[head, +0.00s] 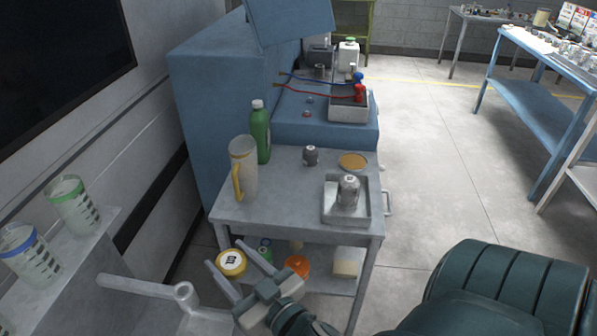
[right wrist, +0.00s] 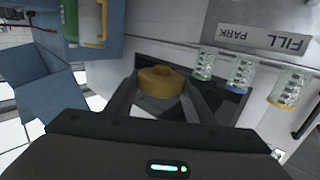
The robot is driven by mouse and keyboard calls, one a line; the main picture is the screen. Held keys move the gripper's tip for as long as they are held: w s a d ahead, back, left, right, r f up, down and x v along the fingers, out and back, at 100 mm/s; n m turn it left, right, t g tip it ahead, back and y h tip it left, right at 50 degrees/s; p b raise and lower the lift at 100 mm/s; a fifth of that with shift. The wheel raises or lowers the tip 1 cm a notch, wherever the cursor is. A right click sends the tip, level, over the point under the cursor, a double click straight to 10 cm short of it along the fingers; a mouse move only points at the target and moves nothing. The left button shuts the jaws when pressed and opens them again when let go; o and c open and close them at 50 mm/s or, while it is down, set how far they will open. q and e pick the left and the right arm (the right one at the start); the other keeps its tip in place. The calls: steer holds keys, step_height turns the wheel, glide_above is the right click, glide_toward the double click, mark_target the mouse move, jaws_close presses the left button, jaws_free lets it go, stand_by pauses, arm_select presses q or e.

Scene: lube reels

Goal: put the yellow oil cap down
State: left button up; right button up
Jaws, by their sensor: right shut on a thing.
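The yellow oil cap (head: 231,263) is a round yellow cap with a pale marked top. My right gripper (head: 226,257) is shut on it, one finger on each side, in front of the grey cart at the lower middle of the head view. In the right wrist view the cap (right wrist: 160,82) sits between the two fingers (right wrist: 160,90). I cannot tell from these views whether it touches anything beneath. My left gripper is not in the head view.
The grey cart (head: 285,212) carries a beige jug (head: 243,170), a green bottle (head: 260,132), a grey canister (head: 348,190) in a tray and small parts. Clear cups (head: 73,203) stand on a ledge at left. A FILL/PARK sign (right wrist: 262,40) shows in the wrist view.

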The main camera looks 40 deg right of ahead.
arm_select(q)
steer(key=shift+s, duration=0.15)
arm_select(e)
steer(key=shift+s+d, duration=0.1)
